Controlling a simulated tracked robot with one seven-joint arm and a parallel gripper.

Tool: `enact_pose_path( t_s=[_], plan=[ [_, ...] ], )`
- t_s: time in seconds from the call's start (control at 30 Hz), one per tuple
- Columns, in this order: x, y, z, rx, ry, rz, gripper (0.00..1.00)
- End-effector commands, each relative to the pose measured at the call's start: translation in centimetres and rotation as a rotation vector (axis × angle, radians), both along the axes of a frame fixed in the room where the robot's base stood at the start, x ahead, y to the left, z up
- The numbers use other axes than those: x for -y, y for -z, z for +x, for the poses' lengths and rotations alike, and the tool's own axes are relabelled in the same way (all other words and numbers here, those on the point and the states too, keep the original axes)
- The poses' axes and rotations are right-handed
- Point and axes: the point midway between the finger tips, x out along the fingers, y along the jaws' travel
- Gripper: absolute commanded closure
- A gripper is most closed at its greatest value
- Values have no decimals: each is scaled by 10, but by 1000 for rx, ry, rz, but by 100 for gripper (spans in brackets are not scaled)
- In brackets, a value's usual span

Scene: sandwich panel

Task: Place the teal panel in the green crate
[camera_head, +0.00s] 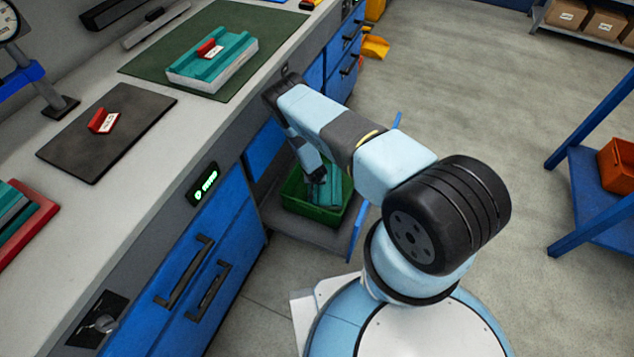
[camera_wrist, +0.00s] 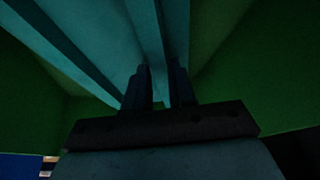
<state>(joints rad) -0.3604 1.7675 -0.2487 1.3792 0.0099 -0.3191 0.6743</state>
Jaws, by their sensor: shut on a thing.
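A teal panel (camera_head: 324,190) is inside the green crate (camera_head: 312,211), which sits low on a grey shelf or drawer in the blue bench. My gripper (camera_head: 318,176) reaches down into the crate. In the wrist view my gripper (camera_wrist: 160,92) is shut on a raised rib of the teal panel (camera_wrist: 95,45). Green crate walls (camera_wrist: 270,90) show on both sides of the panel. I cannot tell whether the panel touches the crate floor.
On the bench, another teal panel (camera_head: 234,55) with a red-and-white tag lies on a green mat (camera_head: 160,62). A dark plate (camera_head: 120,150) with a red tagged piece lies nearer. Blue cabinet doors flank the crate. A blue rack (camera_head: 600,190) stands right; floor between is clear.

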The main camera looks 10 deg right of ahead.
Motion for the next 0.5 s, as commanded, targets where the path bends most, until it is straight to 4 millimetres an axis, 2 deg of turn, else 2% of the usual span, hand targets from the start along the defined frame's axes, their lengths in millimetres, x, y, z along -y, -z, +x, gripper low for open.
enact_pose_path(
  t_s=[0.13, 0.17, 0.43, 0.5],
  plan=[
    [0, 1, 0, 0, 1, 0, 100],
    [0, 1, -1, -1, 1, 1, 75],
    [1, 1, -1, -1, 1, 1, 49],
    [1, 1, -1, -1, 1, 1, 49]
  ],
)
